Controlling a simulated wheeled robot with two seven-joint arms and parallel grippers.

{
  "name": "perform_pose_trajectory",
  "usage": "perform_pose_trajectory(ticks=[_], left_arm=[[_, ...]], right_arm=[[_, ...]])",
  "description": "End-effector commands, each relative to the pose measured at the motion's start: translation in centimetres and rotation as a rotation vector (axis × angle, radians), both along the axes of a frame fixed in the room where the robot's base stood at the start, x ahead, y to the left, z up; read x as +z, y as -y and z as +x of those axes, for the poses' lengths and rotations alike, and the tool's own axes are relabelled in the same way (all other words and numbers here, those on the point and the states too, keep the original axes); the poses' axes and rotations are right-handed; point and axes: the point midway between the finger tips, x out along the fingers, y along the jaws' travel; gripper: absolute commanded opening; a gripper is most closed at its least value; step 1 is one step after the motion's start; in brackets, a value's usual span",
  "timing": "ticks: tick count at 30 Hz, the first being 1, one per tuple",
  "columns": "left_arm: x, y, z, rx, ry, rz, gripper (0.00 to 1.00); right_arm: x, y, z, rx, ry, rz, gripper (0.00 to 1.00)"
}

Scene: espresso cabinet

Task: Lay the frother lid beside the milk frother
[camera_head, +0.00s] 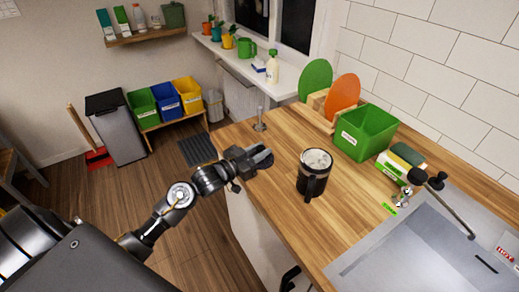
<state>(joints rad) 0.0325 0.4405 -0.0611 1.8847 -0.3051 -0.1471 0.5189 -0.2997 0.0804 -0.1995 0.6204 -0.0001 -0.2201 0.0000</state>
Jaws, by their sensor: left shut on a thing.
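The milk frother (313,174), a dark jug with a black handle and a pale, whitish open top, stands upright on the wooden counter (345,222). My left gripper (247,162) is left of it, near the counter's left edge. It is shut on a small dark, roundish piece, which I take as the frother lid (262,158). The fingers partly hide the lid, and it is apart from the frother. My right gripper is not in view.
A green bin (365,132) and a rack with a green and an orange disc (342,95) stand behind the frother. A sponge box (397,165) and the sink (425,250) are to the right. Bare counter lies around the frother.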

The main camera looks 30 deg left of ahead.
Motion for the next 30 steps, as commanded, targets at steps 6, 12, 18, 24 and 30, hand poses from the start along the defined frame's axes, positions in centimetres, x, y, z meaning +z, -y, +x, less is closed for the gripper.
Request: perform_pose_trajectory(ticks=[6,12,18,24,30], left_arm=[[-0.1,0.0,0.0,0.0,0.001,0.0,0.0],[-0.5,0.0,0.0,0.0,0.001,0.0,0.28],[-0.4,0.0,0.0,0.0,0.0,0.0,0.47],[-0.4,0.0,0.0,0.0,0.0,0.0,0.47],[-0.3,-0.5,-1.2,0.0,-0.001,0.001,0.47]], right_arm=[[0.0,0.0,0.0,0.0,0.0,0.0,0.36],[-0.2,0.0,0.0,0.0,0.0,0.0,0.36],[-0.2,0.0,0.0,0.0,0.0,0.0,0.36],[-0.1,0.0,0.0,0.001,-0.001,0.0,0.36],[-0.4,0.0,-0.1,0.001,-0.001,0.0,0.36]])
